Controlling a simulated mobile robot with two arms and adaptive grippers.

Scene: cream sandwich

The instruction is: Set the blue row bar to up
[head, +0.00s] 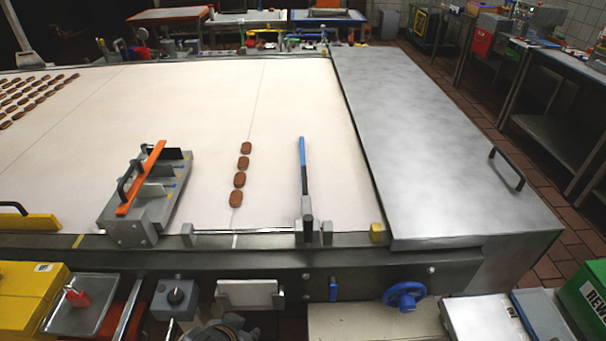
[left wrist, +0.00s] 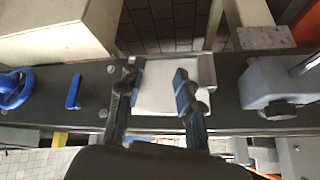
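The blue row bar (head: 303,152) is a narrow bar with a blue edge and a dark lower part, on a grey pivot block (head: 308,228) at the belt's front edge. It points away from me over the cream belt (head: 330,170); I cannot tell whether it touches the belt. My left gripper (head: 222,326) is low at the bottom of the head view, in front of the machine and well away from the bar. In the left wrist view its dark fingers (left wrist: 155,82) are apart, with a pale plate (left wrist: 160,92) seen between them. My right gripper is not in view.
A short row of brown biscuits (head: 239,180) lies left of the bar. A grey fixture with an orange bar (head: 140,178) stands further left. A blue handwheel (head: 404,295) and a small blue lever (head: 333,289) sit on the front panel. A steel cover (head: 440,140) fills the right.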

